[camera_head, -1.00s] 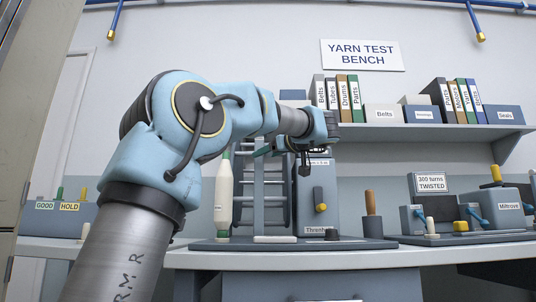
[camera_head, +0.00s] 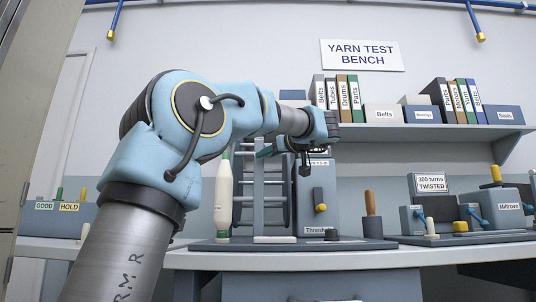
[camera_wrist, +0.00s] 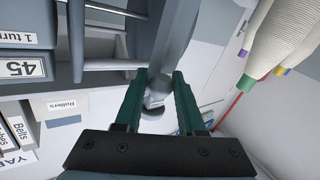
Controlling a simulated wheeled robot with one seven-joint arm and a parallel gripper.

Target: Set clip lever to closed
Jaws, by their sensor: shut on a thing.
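My gripper (camera_head: 265,151) reaches to the top of the reel frame (camera_head: 262,170). In the wrist view its green fingers (camera_wrist: 157,92) stand on both sides of a grey bar (camera_wrist: 177,35) and are shut on it. A pale rounded end (camera_wrist: 153,101) shows between the fingers. I cannot tell from any label whether this bar is the clip lever.
A white and green bobbin (camera_head: 222,200) stands left of the reel. A wooden handle (camera_head: 371,203) and a bench tester (camera_head: 430,217) stand to the right. The shelf (camera_head: 425,127) with binders is above right.

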